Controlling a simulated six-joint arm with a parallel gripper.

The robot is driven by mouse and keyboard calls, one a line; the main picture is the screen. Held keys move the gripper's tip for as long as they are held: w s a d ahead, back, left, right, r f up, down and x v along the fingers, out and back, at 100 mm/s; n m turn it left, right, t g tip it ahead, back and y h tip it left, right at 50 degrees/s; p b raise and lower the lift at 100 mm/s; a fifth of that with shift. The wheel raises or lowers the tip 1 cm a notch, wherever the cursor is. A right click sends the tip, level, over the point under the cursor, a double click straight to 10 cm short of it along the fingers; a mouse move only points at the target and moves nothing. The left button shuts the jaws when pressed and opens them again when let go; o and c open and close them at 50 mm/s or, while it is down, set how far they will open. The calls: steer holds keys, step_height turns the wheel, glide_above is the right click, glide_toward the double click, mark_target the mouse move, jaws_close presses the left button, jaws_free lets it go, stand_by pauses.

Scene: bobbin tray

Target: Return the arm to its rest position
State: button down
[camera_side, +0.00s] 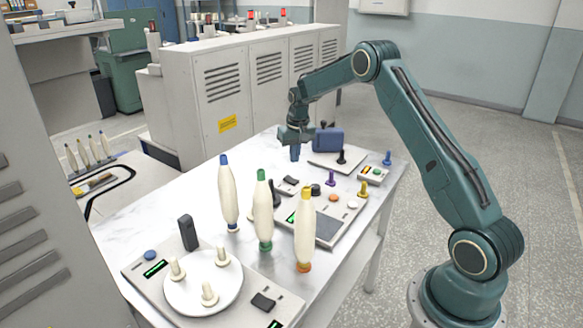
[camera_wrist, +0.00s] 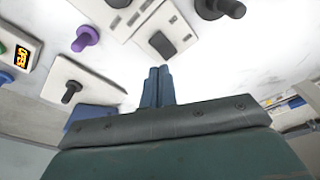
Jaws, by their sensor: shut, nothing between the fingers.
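My gripper (camera_side: 295,153) is shut and empty. It hangs over the far part of the white marble-look table (camera_side: 168,192), just left of a blue box-shaped part. In the wrist view the two fingertips (camera_wrist: 160,70) are pressed together with nothing between them. My arm reaches from its base at the lower right, bent at the elbow, out over the table. I cannot tell exactly how high the fingertips are above the table.
Bobbins with blue (camera_side: 229,195), green (camera_side: 263,212) and yellow (camera_side: 305,232) tops stand upright nearer the camera. A round white plate with pegs (camera_side: 190,305) sits at the front. A control panel (camera_side: 345,215) and coloured pegs stand nearby. Grey cabinets (camera_side: 222,88) are behind the table.

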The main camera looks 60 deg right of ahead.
steer(key=shift+r, duration=0.1)
steer(key=s+a+r+n+t, duration=0.1)
steer(key=s+a+r, duration=0.5)
steer(key=a+r, duration=0.3)
steer(key=s+a+r+n+t, duration=0.1)
steer(key=s+a+r+n, duration=0.1)
steer(key=s+a+r, duration=0.8)
steer(key=s+a+r+n+t, duration=0.1)
steer(key=s+a, duration=0.3)
steer(key=s, duration=0.6)
steer(key=s+a+r+n+t, duration=0.1)
steer(key=s+a, duration=0.3)
steer(key=s, duration=0.6)
steer(key=shift+n+y, duration=0.4)
steer(key=shift+n, duration=0.1)
